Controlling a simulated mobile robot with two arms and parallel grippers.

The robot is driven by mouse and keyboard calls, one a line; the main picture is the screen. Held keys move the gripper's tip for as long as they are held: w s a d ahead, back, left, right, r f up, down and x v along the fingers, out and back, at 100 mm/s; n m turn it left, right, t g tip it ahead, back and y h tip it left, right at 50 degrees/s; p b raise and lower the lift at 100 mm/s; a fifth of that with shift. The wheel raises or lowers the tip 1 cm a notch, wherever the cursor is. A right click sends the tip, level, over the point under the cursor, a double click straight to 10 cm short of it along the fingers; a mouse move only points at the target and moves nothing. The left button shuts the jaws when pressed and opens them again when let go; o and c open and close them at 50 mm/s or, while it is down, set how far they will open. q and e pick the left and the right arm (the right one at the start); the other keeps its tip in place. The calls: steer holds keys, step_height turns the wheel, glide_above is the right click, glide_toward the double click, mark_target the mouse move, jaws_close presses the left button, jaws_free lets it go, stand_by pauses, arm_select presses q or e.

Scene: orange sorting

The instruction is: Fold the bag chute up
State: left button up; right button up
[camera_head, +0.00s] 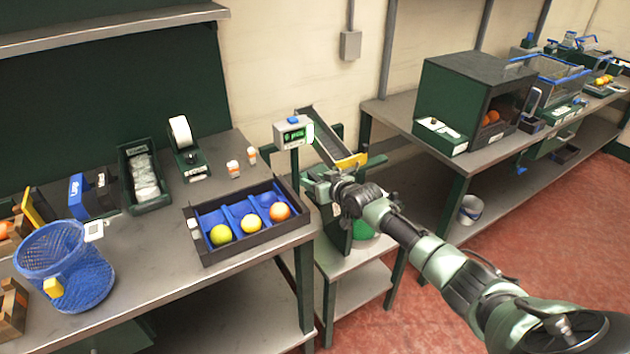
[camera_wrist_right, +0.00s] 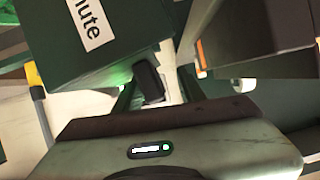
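A dark green panel (camera_wrist_right: 62,62), with a white label whose visible letters end in "ute", fills the upper left of the right wrist view; I take it as the bag chute. A black block (camera_wrist_right: 149,82) stands at its lower right corner. My right gripper (camera_head: 332,196) is at the small stand right of the orange table, close against the green parts there. The gripper and arm hide much of the chute in the head view. I cannot make out the fingers or whether they touch it. My left gripper is not in view.
A sloping ramp with a yellow end (camera_head: 351,162) and a scale display (camera_head: 293,131) stand just behind my right gripper. A sorting tray (camera_head: 250,247) with fruit is left of it. A bench with a dark box (camera_head: 455,100) is to the right. Red floor lies open at right.

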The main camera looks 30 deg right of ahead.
steer(key=shift+s+f, duration=0.1)
steer(key=shift+f, duration=0.25)
steer(key=shift+s+d, duration=0.1)
steer(key=shift+s, duration=0.4)
steer(key=v, duration=0.6)
steer(key=shift+w+r, duration=0.15)
steer(key=shift+r, duration=0.25)
steer(key=shift+s+r, duration=0.3)
steer(key=shift+s, duration=0.1)
